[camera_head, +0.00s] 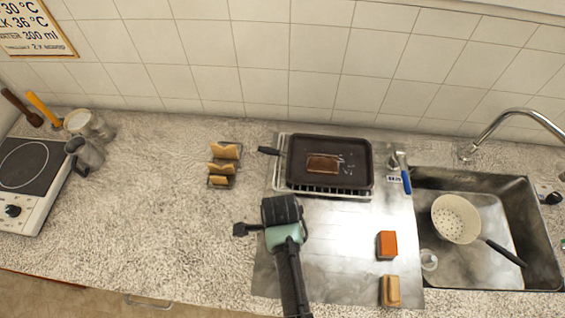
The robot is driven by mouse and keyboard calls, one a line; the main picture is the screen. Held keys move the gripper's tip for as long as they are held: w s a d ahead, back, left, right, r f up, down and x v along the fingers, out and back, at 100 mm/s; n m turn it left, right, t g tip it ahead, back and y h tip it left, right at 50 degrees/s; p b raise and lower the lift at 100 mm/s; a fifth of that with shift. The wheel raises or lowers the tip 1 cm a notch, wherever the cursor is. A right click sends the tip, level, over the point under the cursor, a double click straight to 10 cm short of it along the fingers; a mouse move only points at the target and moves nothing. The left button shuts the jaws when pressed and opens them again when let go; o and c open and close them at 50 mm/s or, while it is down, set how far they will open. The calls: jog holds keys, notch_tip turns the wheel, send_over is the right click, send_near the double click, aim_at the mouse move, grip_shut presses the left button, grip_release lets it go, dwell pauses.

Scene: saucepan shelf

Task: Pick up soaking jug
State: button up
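I cannot tell for sure which vessel is the soaking jug. A grey metal jug (87,153) stands upright on the counter at the left, beside the hob. A pale, glassy vessel (90,124) stands just behind it. A small, clear or whitish item (428,260) lies at the left side of the sink (480,268), too small to make out. My gripper (282,208) is over the left part of the metal draining board, well away from both counter vessels and left of the sink.
A dark tray (298,178) on a white rack holds a brown block. Orange (387,245) and tan (390,291) sponges lie near the sink. The left-centre counter is clear.

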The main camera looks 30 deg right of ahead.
grip_shut()
jog(key=shift+w+r, duration=0.1)
jog(key=shift+r, duration=0.05)
dwell(0.5)
